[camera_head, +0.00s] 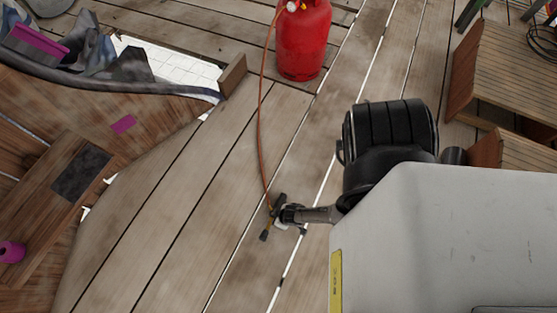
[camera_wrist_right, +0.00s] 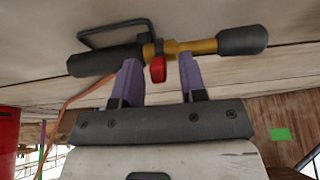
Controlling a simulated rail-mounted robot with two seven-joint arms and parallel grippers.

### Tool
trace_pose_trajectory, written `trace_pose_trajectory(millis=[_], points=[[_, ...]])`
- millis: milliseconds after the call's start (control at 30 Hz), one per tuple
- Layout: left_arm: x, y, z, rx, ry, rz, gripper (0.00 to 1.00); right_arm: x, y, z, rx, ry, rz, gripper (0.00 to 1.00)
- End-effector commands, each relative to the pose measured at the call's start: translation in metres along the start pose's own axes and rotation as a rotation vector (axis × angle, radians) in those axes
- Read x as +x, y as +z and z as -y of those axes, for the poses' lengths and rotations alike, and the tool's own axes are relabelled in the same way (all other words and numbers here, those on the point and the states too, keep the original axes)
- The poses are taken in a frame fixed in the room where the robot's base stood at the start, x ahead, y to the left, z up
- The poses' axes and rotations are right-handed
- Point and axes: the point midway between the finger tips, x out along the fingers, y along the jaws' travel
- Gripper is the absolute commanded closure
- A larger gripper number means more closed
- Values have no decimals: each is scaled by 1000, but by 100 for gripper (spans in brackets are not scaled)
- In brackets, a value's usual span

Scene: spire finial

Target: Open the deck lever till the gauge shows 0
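A torch-like tool with a black grip, a gold tube and a black end lies on the deck in the head view (camera_head: 265,234). In the right wrist view it spans the top, its gold tube (camera_wrist_right: 200,47) showing clearly. A small red lever (camera_wrist_right: 158,70) sticks out from it. My right gripper (camera_wrist_right: 158,72) is open, its two purple fingers either side of the red lever with gaps on both sides. In the head view the right gripper (camera_head: 285,214) is at the tool, small and partly hidden. My left gripper is not in view. No gauge reading is legible.
A red gas cylinder (camera_head: 303,40) stands at the top, and an orange hose (camera_head: 260,120) runs from it to the tool. Wooden crates (camera_head: 505,75) stand at the right. A curved wooden structure (camera_head: 120,120) fills the left. Deck planks between are clear.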

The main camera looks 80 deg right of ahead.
Motion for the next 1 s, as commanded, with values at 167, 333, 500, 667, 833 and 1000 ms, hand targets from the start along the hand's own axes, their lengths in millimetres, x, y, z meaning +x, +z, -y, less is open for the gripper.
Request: trace_pose_trajectory(millis=[167, 333, 500, 667, 833, 1000], points=[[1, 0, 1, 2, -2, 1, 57, 1, 0, 0, 0, 0, 0, 62], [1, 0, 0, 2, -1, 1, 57, 1, 0, 0, 0, 0, 0, 65], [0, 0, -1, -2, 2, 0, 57, 1, 0, 0, 0, 0, 0, 81], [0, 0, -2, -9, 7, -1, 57, 1, 0, 0, 0, 0, 0, 96], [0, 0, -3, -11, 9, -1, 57, 1, 0, 0, 0, 0, 0, 100], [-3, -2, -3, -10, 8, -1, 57, -1, -2, -1, -1, 1, 17, 100]])
